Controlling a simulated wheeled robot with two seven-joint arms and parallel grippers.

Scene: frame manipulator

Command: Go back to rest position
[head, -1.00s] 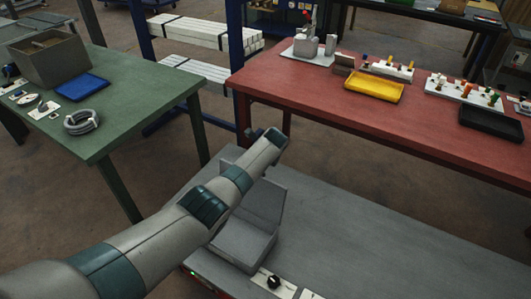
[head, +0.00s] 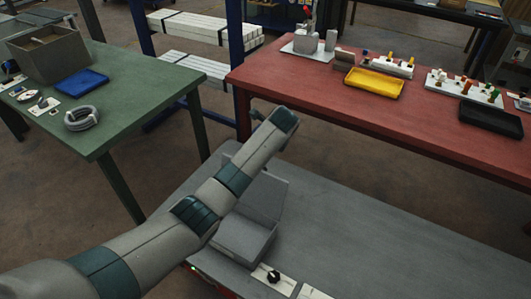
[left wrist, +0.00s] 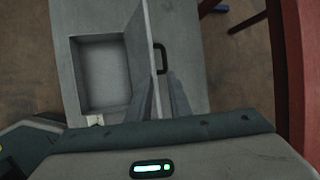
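My left arm comes in from the lower left in the head view. Its gripper (head: 257,114) is mostly hidden behind the wrist, above the grey box (head: 244,236) on the grey platform. In the left wrist view, the two fingers of my left gripper (left wrist: 160,88) stand apart, with the edge of the box's raised lid (left wrist: 150,60) appearing between them. I cannot tell whether they touch the lid. The box (left wrist: 100,72) is open and looks empty inside, and a dark handle (left wrist: 161,58) shows on its lid. My right gripper is not in view.
A green table (head: 140,115) stands at left with a grey bin (head: 46,52), a blue tray (head: 80,81) and a coiled hose (head: 82,118). A red table (head: 300,82) at right carries a yellow tray (head: 374,83) and a black tray (head: 490,118). The platform's right part is clear.

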